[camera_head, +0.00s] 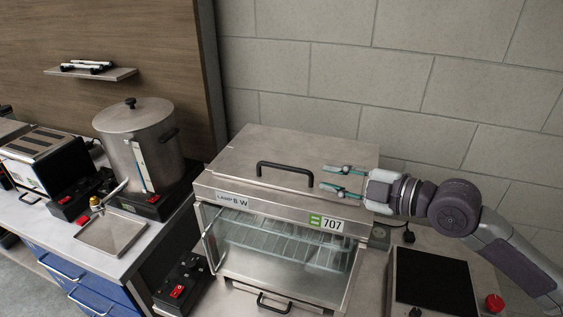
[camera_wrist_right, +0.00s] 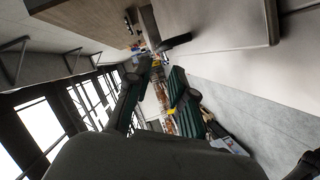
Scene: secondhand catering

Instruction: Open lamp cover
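The lamp cover (camera_head: 250,152) is a flat steel lid on a glass-fronted catering unit, and it lies shut. Its black bar handle (camera_head: 285,170) stands up near the front edge. My right gripper (camera_head: 326,177) is open and empty, just to the right of the handle and above the lid, with its fingers pointing left. In the right wrist view both green-padded fingers (camera_wrist_right: 156,82) are apart, and the black handle (camera_wrist_right: 175,42) shows beyond their tips beside the pale lid (camera_wrist_right: 215,28). My left gripper is not in view.
A steel urn (camera_head: 140,145) with a tap stands left of the unit, and a toaster (camera_head: 45,158) is farther left. A black hotplate (camera_head: 433,280) with a red button (camera_head: 494,303) lies below my right arm. A block wall (camera_head: 400,80) rises behind the unit.

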